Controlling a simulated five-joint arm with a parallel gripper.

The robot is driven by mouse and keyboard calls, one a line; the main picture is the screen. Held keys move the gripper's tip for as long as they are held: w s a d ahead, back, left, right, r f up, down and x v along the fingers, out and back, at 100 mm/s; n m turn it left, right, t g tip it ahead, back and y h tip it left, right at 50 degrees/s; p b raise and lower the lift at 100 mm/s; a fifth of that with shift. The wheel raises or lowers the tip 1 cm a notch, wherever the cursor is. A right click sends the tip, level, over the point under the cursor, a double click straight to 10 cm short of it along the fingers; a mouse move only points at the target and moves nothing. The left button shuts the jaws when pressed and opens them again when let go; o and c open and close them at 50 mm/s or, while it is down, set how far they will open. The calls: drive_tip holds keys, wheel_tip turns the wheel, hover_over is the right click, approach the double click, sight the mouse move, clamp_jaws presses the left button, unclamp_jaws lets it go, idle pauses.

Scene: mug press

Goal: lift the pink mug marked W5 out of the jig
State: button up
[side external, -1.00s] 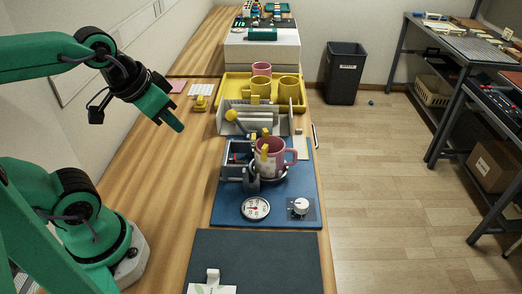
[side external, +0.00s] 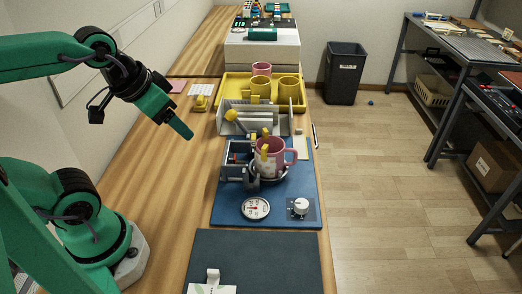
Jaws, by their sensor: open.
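A pink mug (side external: 273,157) sits upright in the jig, a metal press (side external: 238,165) on a blue base plate (side external: 227,205). Its handle points right. A pale patch shows on its front, but the marking is too small to read. My green gripper (side external: 186,132) is open and empty, above the wooden table to the left of the jig, well apart from the mug.
A yellow tray (side external: 223,87) behind the jig holds yellow mugs (side external: 289,87) and another pink mug (side external: 261,68). A lever with a yellow knob (side external: 231,115) rises behind the press. A dial gauge (side external: 256,208) and white knob (side external: 300,205) sit in front.

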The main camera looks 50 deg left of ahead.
drive_tip(key=shift+w+r, duration=0.1)
drive_tip(key=shift+w, duration=0.05)
drive_tip(key=n+g, duration=0.4)
drive_tip(key=n, duration=0.2)
hover_over(289, 150)
drive_tip(key=s+a, duration=0.3)
drive_tip(key=s, duration=0.3)
wheel_tip(289, 150, down, 5)
drive_tip(key=shift+w+d+r, duration=0.1)
drive_tip(key=shift+d, duration=0.05)
drive_tip(key=w+d+f+n, duration=0.1)
drive_tip(key=w+f, duration=0.1)
drive_tip(key=w+d+f+n+g, duration=0.1)
drive_tip(key=w+f, duration=0.1)
drive_tip(key=f, duration=0.1)
drive_tip(key=w+f, duration=0.2)
drive_tip(key=shift+d+f+n, duration=0.2)
drive_tip(key=shift+d+n, duration=0.2)
drive_tip(key=shift+w+d+f+g, duration=0.15)
drive_tip(key=shift+w+f+g, duration=0.15)
drive_tip(key=shift+f, duration=0.25)
drive_tip(key=shift+f, duration=1.3)
drive_tip(key=shift+f, duration=0.1)
